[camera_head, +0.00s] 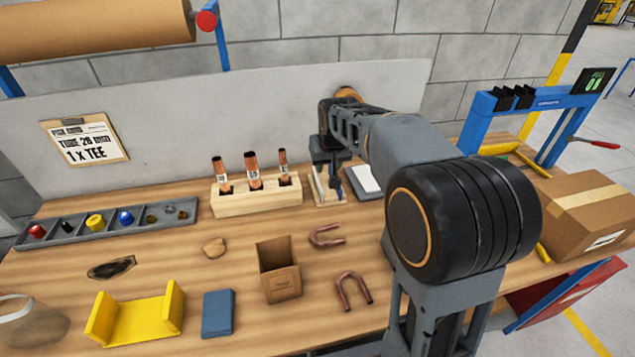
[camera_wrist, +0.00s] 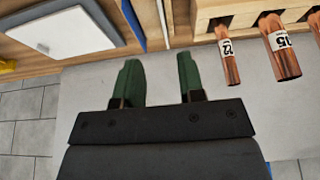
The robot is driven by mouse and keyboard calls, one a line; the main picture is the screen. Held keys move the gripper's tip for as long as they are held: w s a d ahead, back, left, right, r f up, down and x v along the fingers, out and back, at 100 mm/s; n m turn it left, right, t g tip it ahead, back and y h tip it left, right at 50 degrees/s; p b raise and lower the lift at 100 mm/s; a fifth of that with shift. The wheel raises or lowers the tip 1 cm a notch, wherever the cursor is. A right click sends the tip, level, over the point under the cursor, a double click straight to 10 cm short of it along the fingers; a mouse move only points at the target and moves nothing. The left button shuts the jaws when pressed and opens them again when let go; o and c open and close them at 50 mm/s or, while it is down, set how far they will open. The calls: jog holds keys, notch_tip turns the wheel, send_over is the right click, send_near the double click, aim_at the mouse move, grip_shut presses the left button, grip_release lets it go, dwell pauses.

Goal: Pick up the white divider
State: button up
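A small wooden rack (camera_head: 330,201) stands at the back of the bench, right of the copper tube block. A thin white divider (camera_head: 318,183) stands upright in it, with a blue divider (camera_head: 337,182) to its right. My gripper (camera_head: 328,168) is above and at the rack, and it partly hides both dividers. In the wrist view my gripper (camera_wrist: 158,62) shows two green fingers apart with nothing between them. A thin white edge (camera_wrist: 162,18), likely the white divider, lies beyond the gap, and a blue strip (camera_wrist: 133,22) is beside it.
A wooden block (camera_head: 256,198) with several copper tubes stands close left of the rack. A white pad (camera_head: 365,179) on a grey tray lies close right. The wall panel (camera_head: 170,115) is behind. My arm covers the bench's right part.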

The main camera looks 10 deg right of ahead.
send_near(317, 178)
jog(key=p+x, duration=0.1)
jog(key=x, duration=0.1)
jog(key=shift+d+f, duration=0.15)
jog(key=shift+f, duration=0.15)
jog(key=shift+p+x, duration=1.05)
jog(key=shift+x, duration=2.25)
jog(key=shift+c, duration=0.2)
grip_shut()
